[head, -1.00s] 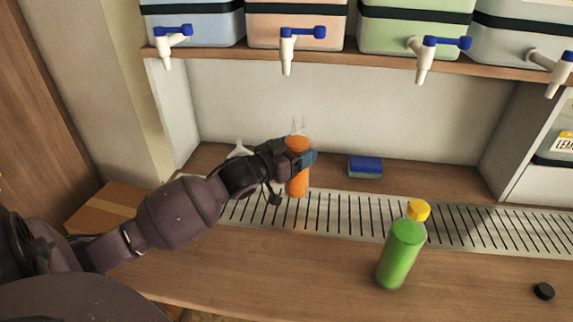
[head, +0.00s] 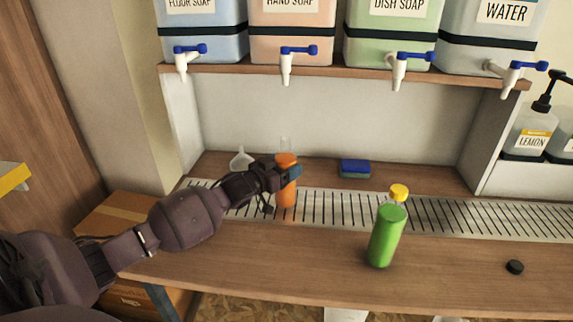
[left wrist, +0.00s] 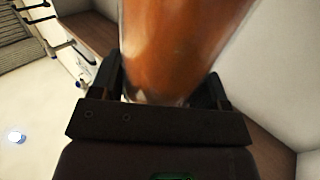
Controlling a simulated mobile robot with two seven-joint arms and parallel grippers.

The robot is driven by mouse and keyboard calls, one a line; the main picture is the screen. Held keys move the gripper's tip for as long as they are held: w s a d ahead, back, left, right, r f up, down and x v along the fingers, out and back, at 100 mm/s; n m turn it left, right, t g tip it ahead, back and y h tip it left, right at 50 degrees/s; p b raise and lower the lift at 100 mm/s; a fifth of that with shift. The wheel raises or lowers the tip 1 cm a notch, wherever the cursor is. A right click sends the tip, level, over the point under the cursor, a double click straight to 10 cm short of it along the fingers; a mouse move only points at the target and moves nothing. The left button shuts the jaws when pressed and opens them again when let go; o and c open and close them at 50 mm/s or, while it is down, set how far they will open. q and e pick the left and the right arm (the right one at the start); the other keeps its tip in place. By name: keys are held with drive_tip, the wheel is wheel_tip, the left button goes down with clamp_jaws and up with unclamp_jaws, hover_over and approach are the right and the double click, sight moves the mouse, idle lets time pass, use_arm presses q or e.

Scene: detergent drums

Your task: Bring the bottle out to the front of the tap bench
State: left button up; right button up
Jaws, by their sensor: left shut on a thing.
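An orange bottle (head: 286,195) stands upright at the slotted drain grate, left of the bench's middle. My left gripper (head: 291,176) is shut on it from the left, around its upper part. In the left wrist view the orange bottle (left wrist: 180,45) fills the space between the two fingers of my left gripper (left wrist: 175,95). Whether its base touches the grate is hard to tell. The tap bench (head: 300,262) has a bare wooden front strip. A green bottle (head: 385,237) stands on that strip, right of the orange one. My right gripper is not in view.
A yellow-capped container (head: 399,193) stands behind the green bottle. A black cap (head: 515,267) lies at the right. A blue sponge (head: 354,168) and white funnel (head: 241,159) are at the back. Drums with taps (head: 287,62) sit on the shelf above. The front strip's left half is clear.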

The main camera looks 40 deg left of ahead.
use_arm(q)
drive_tip(key=shift+s+d+r, duration=0.2)
drive_tip(key=shift+s+d, duration=0.05)
drive_tip(key=shift+s, duration=0.1)
drive_tip(key=s+d+p, duration=0.2)
drive_tip(key=s+d, duration=0.2)
drive_tip(key=s, duration=0.3)
drive_tip(key=s+d+p, duration=0.3)
drive_tip(key=s+d, duration=0.1)
drive_tip(key=s, duration=0.3)
drive_tip(key=shift+s+d+f, duration=0.15)
drive_tip(key=shift+d, duration=0.2)
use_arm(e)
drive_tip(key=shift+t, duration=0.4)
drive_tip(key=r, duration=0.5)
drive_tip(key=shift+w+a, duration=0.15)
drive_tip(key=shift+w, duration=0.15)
